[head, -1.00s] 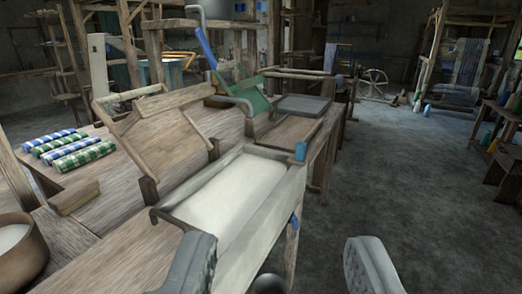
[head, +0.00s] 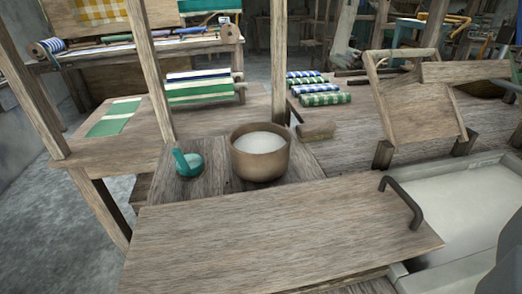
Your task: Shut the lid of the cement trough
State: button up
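The cement trough (head: 489,167) is at the right in the head view, pale grey with a smooth whitish inside. Its top is uncovered where I see it, and its right part is cut off by the frame. A flat wooden board, which looks like its lid (head: 270,229), lies to the left of the trough. A dark bent handle (head: 405,201) stands at the board's right end, beside the trough's rim. One grey finger of my gripper (head: 507,262) shows at the lower right edge, in front of the trough and apart from the handle. The other finger is out of view.
A brown bowl (head: 259,165) with pale contents and a small teal vessel (head: 187,163) stand behind the board. Rolled checked cloths (head: 322,93) lie farther back. A tilted wooden frame (head: 412,110) stands behind the trough. Loom posts (head: 150,70) rise at left.

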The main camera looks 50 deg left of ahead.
aim_at(279, 238)
jog(key=u, duration=0.8)
